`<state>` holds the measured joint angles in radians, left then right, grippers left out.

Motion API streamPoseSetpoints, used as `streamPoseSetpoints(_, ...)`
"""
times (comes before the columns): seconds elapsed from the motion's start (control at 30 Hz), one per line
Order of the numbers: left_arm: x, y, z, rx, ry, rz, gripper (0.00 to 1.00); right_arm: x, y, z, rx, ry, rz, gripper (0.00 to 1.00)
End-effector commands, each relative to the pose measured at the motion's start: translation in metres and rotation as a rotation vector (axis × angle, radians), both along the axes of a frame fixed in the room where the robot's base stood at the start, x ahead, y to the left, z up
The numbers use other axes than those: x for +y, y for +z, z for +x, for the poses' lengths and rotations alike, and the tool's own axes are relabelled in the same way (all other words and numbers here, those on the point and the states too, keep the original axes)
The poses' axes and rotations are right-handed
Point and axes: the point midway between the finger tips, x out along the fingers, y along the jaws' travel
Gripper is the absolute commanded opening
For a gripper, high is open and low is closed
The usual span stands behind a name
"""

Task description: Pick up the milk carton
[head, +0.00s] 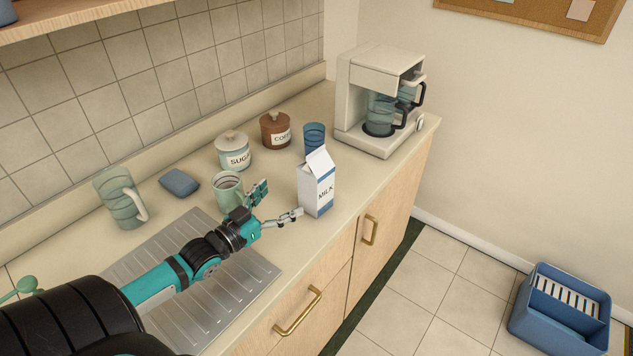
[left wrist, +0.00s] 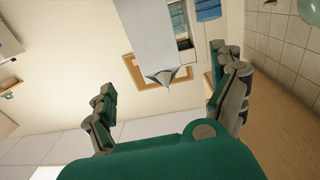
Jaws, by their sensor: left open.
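The milk carton (head: 317,188), white with a blue band and a gabled top, stands upright on the counter near its front edge. My left gripper (head: 279,203) is open just to the left of the carton, one finger toward the wall and one toward the counter's front edge. In the left wrist view the carton (left wrist: 160,38) shows grey, ahead of and between the spread fingers of my gripper (left wrist: 165,98). The fingers do not appear closed on it. My right gripper is not in view.
A green mug (head: 228,192) stands close behind my gripper. A blue cup (head: 314,137), sugar jar (head: 233,152) and coffee jar (head: 275,130) stand behind the carton. A coffee maker (head: 377,100) is at the far end. A ribbed drainer (head: 250,284) lies below my arm.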

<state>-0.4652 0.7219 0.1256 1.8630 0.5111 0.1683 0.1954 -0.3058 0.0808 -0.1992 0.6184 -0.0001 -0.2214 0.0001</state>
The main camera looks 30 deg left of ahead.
Motion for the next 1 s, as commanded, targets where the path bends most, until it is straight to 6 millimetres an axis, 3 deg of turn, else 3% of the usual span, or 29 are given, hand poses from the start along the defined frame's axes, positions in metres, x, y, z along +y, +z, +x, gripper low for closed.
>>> streamPoseSetpoints(0.13, -0.004, 0.003, 0.033, -0.003, 0.002, 0.001, 0.94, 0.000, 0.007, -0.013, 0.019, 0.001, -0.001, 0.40)
streamPoseSetpoints(0.3, -0.008, 0.002, 0.060, -0.001, 0.001, -0.001, 0.94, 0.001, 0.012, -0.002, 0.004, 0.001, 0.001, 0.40)
streamPoseSetpoints(0.53, -0.011, 0.001, 0.075, 0.001, 0.001, 0.000, 0.94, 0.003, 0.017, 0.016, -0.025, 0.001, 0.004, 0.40)
streamPoseSetpoints(0.8, -0.021, 0.002, 0.112, 0.001, 0.001, 0.001, 0.94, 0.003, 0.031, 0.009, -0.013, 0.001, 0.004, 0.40)
streamPoseSetpoints(1.0, -0.022, -0.001, 0.122, 0.003, 0.000, 0.001, 0.94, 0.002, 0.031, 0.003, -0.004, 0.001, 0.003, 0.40)
